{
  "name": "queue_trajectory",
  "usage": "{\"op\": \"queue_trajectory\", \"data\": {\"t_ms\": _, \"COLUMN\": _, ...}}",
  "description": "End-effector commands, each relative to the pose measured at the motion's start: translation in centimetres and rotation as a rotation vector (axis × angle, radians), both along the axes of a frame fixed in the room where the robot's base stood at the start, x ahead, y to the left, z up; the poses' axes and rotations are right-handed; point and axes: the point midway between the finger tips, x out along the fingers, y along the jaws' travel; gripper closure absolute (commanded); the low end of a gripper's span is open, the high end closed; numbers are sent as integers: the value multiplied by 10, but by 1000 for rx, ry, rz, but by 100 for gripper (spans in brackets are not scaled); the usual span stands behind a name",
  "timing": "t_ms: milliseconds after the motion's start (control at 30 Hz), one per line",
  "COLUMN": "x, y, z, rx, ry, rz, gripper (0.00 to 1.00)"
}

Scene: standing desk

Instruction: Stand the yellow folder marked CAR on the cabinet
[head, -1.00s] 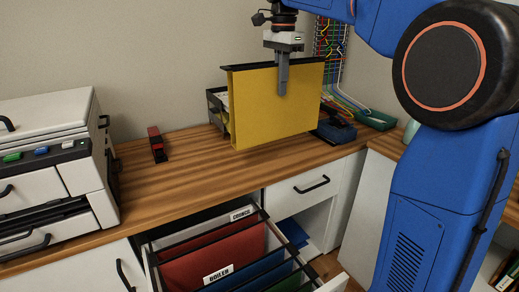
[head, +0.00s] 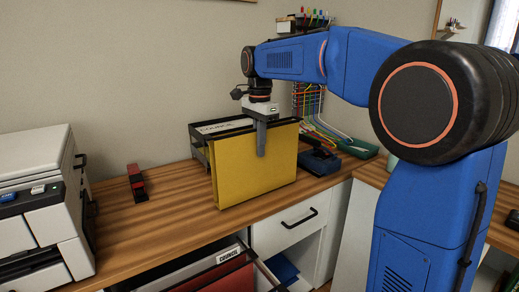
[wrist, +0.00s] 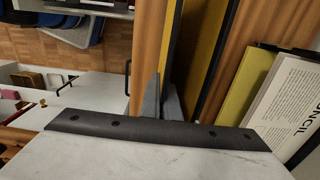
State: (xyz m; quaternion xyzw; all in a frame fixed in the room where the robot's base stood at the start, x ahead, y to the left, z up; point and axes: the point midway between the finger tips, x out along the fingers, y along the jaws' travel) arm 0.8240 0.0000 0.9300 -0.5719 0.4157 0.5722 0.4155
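The yellow folder (head: 235,175) hangs upright from my gripper (head: 261,150), just in front of a black rack (head: 197,145) on the wooden cabinet top (head: 165,215). My gripper is shut on the folder's upper edge. The folder's lower edge is close to the wood near the front edge; I cannot tell whether it touches. No CAR mark shows. In the wrist view my fingers (wrist: 160,98) close around the yellow folder (wrist: 205,45), seen edge-on.
The rack holds a white file marked COUNCIL (wrist: 290,95) and a yellow-green one (wrist: 245,85). A red and black item (head: 136,183) and printer (head: 40,210) stand left. Blue devices (head: 320,161) lie right. An open drawer of files (head: 215,275) is below.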

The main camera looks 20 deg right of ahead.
Motion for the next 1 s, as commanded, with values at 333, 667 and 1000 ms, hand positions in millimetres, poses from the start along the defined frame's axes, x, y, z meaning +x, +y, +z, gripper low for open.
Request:
{"op": "queue_trajectory", "data": {"t_ms": 333, "x": 0, "y": 0, "z": -7, "rx": 0, "ry": -1, "rz": 0, "gripper": 100}}
{"op": "queue_trajectory", "data": {"t_ms": 667, "x": 0, "y": 0, "z": -8, "rx": 0, "ry": 0, "rz": 0, "gripper": 79}}
{"op": "queue_trajectory", "data": {"t_ms": 1000, "x": 1, "y": 0, "z": 8, "rx": 1, "ry": -2, "rz": 0, "gripper": 79}}
